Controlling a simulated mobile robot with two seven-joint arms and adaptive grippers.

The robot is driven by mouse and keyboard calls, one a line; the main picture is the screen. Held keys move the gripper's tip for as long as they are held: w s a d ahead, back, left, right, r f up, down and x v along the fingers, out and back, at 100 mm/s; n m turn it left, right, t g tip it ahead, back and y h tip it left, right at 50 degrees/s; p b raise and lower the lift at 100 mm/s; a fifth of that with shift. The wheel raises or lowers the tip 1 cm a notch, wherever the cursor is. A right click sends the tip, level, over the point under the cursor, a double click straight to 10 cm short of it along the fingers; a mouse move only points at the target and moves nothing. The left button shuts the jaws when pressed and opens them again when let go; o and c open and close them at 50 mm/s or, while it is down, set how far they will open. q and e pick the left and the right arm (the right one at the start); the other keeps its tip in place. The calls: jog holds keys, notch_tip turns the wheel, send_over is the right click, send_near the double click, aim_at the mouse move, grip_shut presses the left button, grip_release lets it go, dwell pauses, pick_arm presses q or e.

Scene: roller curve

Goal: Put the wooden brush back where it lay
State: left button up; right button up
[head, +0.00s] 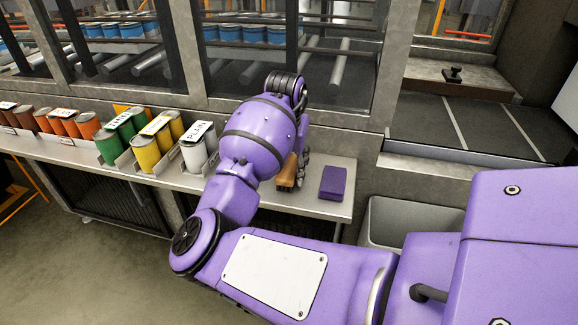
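The wooden brush (287,173), a brown block partly hidden by my arm, is at the right end of the steel shelf. My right arm reaches in from the right and bends over the shelf. My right gripper (302,168) is dark and points down right beside the brush. Most of the gripper is behind my purple wrist, so I cannot see whether its fingers are closed on the brush, or whether the brush touches the shelf. My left gripper is out of view.
A purple folded cloth or pad (333,182) lies just right of the brush. White (199,150), yellow, green, orange and brown cans stand in holders along the shelf (310,205) to the left. A grey bin (400,222) is below right. Windowed metal frames stand behind.

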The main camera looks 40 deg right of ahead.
aim_at(288, 170)
jog(key=shift+o, duration=0.9)
notch_tip(288, 170, up, 12)
jog(key=s+a, duration=0.1)
jog(key=shift+a+r, duration=0.15)
jog(key=shift+s, duration=0.15)
